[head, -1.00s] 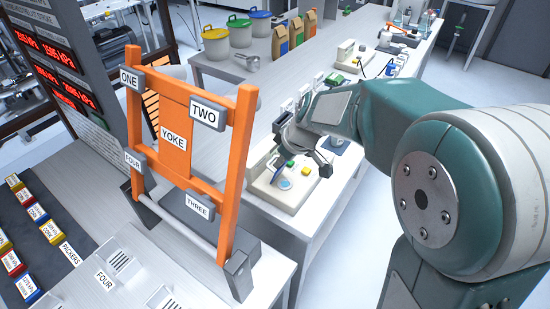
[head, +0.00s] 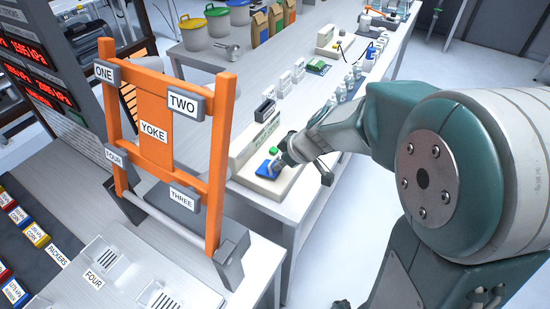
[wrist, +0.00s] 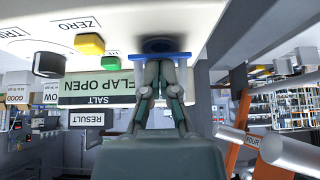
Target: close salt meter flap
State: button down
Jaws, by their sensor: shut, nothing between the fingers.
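The salt meter is a beige box (head: 252,178) on the bench, with a blue flap (head: 266,169) on its top. In the wrist view the meter's body (wrist: 125,20) fills the top, and its display (wrist: 97,88) reads "SALT FLAP OPEN". The flap shows there as a thin blue strip (wrist: 138,57) seen nearly edge-on, beside a dark round recess (wrist: 160,45). My gripper (head: 282,161) is shut and empty. Its fingertips (wrist: 166,62) are at the flap and seem to touch it. I cannot tell how far the flap is tilted.
A yellow button (wrist: 90,44), a green button (wrist: 112,56) and a black knob (wrist: 48,64) are close to the flap. The orange yoke frame (head: 154,128) stands to the left of the meter. Bottles (head: 350,82) and other instruments line the bench behind.

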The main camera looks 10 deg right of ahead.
jog(key=shift+s+d+f, duration=0.15)
jog(key=shift+d+f, duration=0.05)
jog(key=shift+f, duration=0.25)
jog(key=shift+s+d+f, duration=0.1)
jog(key=shift+d+f, duration=0.05)
jog(key=shift+f, duration=0.3)
jog(key=shift+s+f, duration=0.2)
jog(key=shift+d, duration=0.1)
